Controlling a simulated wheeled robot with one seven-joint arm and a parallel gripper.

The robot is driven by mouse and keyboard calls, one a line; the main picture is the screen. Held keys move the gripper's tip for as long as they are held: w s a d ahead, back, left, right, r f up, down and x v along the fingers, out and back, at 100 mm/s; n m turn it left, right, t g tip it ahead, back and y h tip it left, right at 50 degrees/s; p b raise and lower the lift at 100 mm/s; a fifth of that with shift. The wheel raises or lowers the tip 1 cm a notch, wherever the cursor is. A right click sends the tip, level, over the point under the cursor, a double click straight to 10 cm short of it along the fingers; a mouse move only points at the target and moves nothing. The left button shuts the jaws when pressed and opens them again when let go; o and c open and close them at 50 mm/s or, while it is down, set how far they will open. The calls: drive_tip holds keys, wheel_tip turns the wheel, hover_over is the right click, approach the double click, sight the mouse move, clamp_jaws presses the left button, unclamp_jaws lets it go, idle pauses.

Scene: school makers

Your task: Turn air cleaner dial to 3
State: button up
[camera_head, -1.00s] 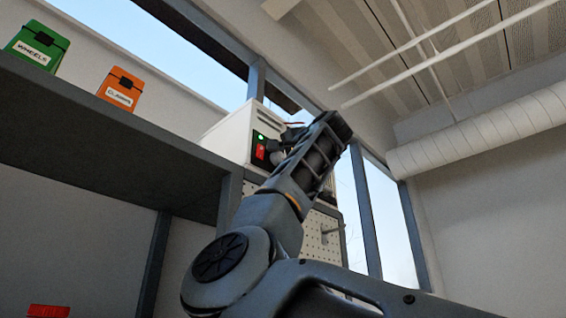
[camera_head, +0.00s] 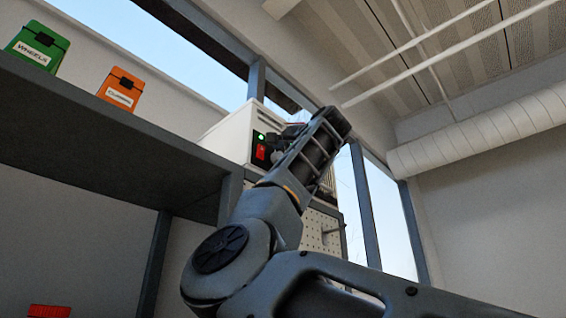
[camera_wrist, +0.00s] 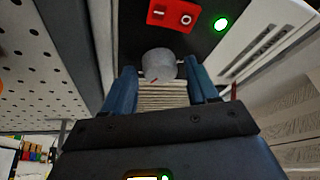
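The air cleaner (camera_head: 232,132) is a white box at the end of the high shelf. Its dark front panel carries a lit green light (camera_head: 261,136) and a red switch (camera_head: 260,152). In the wrist view, the grey round dial (camera_wrist: 160,63) sits below the red switch (camera_wrist: 172,15), with a small red mark near its lower edge. My gripper (camera_wrist: 161,75) faces the panel, its blue fingers on either side of the dial with narrow gaps; it looks open. I cannot tell the dial's setting. In the head view my wrist hides the dial.
A dark shelf (camera_head: 100,130) holds a green box (camera_head: 36,46) labelled WHEELS and an orange box (camera_head: 121,88). A perforated board (camera_head: 318,233) with a peg is below the air cleaner. Windows are behind, and a large duct (camera_head: 480,130) is at right.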

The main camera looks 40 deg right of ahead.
drive_tip(key=shift+o, duration=0.5)
drive_tip(key=b+v, duration=0.3)
drive_tip(key=v, duration=0.4)
drive_tip(key=shift+s, duration=0.4)
drive_tip(key=shift+a+f, duration=0.1)
drive_tip(key=shift+a, duration=0.05)
